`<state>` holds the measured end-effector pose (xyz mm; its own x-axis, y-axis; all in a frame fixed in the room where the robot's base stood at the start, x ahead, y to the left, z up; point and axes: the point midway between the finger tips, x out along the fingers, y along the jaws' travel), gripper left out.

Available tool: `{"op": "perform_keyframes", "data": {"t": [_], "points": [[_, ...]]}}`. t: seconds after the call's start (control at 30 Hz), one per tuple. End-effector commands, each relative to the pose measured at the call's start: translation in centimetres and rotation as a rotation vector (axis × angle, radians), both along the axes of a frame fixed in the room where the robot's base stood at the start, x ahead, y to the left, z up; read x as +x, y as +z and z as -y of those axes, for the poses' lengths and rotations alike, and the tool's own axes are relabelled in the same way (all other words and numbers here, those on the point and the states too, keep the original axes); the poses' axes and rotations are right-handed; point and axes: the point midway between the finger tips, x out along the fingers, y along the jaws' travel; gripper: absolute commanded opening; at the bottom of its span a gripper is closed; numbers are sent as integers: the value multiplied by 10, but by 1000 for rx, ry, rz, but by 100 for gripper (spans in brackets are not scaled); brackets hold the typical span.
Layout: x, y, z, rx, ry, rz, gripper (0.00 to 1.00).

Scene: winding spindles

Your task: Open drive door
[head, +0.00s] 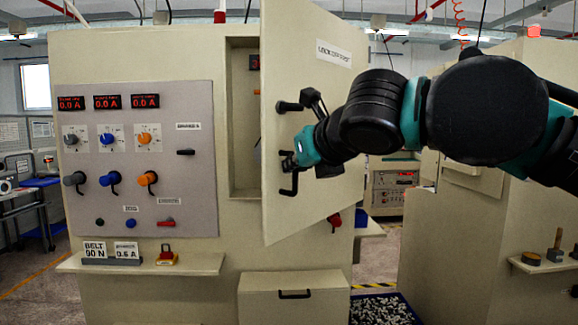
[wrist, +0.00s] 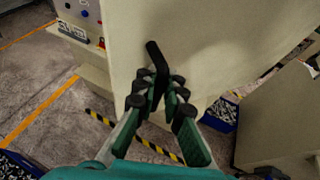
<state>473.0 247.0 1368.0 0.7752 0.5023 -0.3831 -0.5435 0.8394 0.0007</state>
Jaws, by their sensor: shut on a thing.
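The cream drive door (head: 320,210) stands partly open, swung out from the cabinet. An open recess with a red display (head: 254,62) shows to its left. The door's black bar handle (head: 289,188) is on its outer face; in the wrist view the handle (wrist: 153,52) sticks up from between the fingers. My gripper (head: 291,162) is shut on the handle, and its fingertips (wrist: 160,90) close around it in the wrist view. The fingers hide part of the handle.
The cabinet's grey panel (head: 140,205) holds several knobs and displays. A shelf (head: 215,264) juts out below it, and a drawer (head: 262,308) is under the door. Another cabinet (head: 470,260) stands at right. A blue bin (head: 378,310) lies on the floor between.

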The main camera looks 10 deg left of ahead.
Motion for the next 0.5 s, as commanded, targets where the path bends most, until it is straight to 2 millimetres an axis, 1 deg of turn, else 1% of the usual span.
{"op": "perform_keyframes", "data": {"t": [0.3, 0.33, 0.37, 0.4, 0.5], "points": [[0, 1, -1, 0, 2, 1, 0], [0, 1, -1, 1, 3, 1, 12], [0, 1, -1, 0, 2, 1, 16], [0, 1, 0, 0, 2, 1, 18], [0, 1, 0, 0, 2, 1, 18]]}}
